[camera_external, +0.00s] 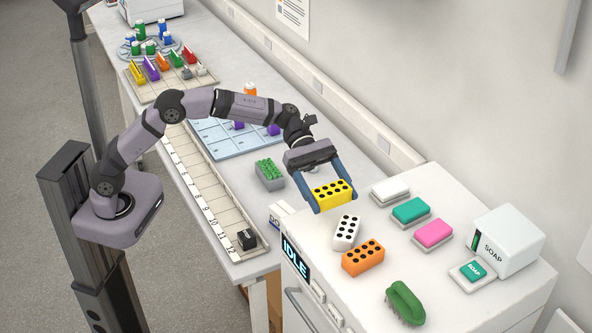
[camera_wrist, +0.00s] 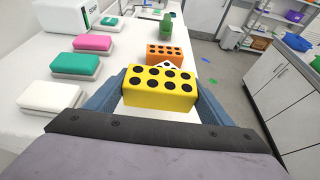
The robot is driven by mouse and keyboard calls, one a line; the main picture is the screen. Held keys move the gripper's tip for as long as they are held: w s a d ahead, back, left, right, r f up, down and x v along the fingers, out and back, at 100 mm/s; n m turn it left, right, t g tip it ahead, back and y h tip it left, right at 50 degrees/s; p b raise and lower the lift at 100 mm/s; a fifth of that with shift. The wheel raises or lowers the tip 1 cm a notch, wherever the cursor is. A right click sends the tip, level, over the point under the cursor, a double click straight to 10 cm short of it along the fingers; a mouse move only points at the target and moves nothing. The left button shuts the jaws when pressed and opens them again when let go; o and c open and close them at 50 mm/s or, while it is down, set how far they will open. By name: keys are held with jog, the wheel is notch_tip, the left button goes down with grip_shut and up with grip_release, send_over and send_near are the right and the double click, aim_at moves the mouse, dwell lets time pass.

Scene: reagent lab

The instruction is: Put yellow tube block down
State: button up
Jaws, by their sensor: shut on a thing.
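The yellow tube block (camera_external: 332,193), a box with black round holes on top, is held between the two blue fingers of my gripper (camera_external: 332,188). In the wrist view the yellow block (camera_wrist: 160,88) sits between the fingertips of my gripper (camera_wrist: 158,95), with its holes facing the camera. A white tube block (camera_external: 346,232) and an orange tube block (camera_external: 363,258) stand close by on that top; the white one is mostly hidden behind the yellow block in the wrist view.
White, teal (camera_external: 411,210) and pink (camera_external: 433,233) sponges on trays, a soap box (camera_external: 507,240) and a green brush (camera_external: 405,302) share the machine top. A grey rack with green tubes (camera_external: 269,174) stands on the bench to the left.

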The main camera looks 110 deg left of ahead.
aim_at(332, 189)
jog(key=shift+r+b, duration=0.3)
jog(key=shift+r, duration=1.7)
jog(key=shift+a, duration=0.1)
jog(key=s+a+f+n+t+y+b, duration=0.1)
jog(key=s+a+f+n+y+b, duration=0.3)
jog(key=a+f, duration=0.65)
jog(key=s+a+f+n+t+y+b, duration=0.1)
jog(key=a+f+n+t+y+b, duration=0.1)
jog(key=a+f+b, duration=0.8)
jog(key=s+a+f+n+t+y+b, duration=0.1)
jog(key=s+a+f+n+y+b, duration=0.25)
jog(key=a, duration=1.15)
jog(key=shift+m, duration=0.25)
jog(key=shift+w+d+f+p, duration=0.15)
jog(key=shift+f+p, duration=0.5)
jog(key=shift+f, duration=2.3)
jog(key=shift+w+d+f+p, duration=0.15)
jog(key=shift+f+p, duration=0.5)
jog(key=shift+f, duration=2.3)
jog(key=shift+s+f, duration=0.1)
